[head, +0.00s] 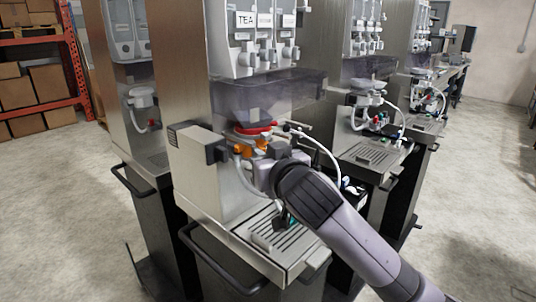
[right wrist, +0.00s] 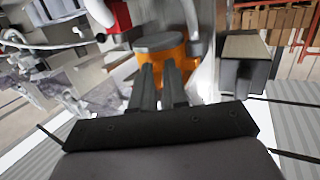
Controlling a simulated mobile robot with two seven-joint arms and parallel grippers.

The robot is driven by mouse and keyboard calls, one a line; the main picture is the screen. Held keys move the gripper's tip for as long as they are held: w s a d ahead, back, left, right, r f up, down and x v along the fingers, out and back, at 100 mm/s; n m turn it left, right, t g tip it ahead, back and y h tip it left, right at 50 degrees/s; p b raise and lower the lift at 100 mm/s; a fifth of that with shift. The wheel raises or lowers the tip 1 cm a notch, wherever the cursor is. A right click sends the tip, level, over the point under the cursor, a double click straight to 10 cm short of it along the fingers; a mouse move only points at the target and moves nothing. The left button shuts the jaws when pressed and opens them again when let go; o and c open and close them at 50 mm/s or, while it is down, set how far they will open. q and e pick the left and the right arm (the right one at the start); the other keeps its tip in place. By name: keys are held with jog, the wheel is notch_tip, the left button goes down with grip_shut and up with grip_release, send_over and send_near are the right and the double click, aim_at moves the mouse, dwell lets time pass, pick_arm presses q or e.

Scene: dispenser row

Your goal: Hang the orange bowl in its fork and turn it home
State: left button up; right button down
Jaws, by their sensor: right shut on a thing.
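The orange bowl (head: 278,151) shows in the head view as orange patches below a red collar (head: 254,128) on the nearest dispenser. My right gripper (right wrist: 164,72) is shut on it. In the right wrist view the orange bowl (right wrist: 130,72) is just beyond my two dark fingers, with a round grey disc (right wrist: 158,42) at its top. My gripper body hides much of the bowl in the head view. I cannot make out the fork or tell whether the bowl is seated in it. My left gripper is in neither view.
A dark grey block (head: 215,151) sticks out from the cabinet left of the bowl. A white hose (head: 325,150) curves at its right. A drip tray (head: 275,240) lies below. More dispensers (head: 368,140) stand behind to the right. The floor at right is clear.

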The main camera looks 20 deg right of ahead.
dwell(0.3)
jog(key=shift+a+m+h, duration=0.4)
jog(key=shift+m+h, duration=0.3)
jog(key=shift+h, duration=0.1)
jog(key=c, duration=1.1)
grip_release()
jog(key=shift+o, duration=0.2)
jog(key=shift+d, duration=0.1)
jog(key=shift+s, duration=0.1)
jog(key=s+a, duration=0.1)
jog(key=s, duration=0.6)
jog(key=shift+s+a+r, duration=0.2)
jog(key=shift+s+r, duration=0.1)
jog(key=shift+r, duration=0.15)
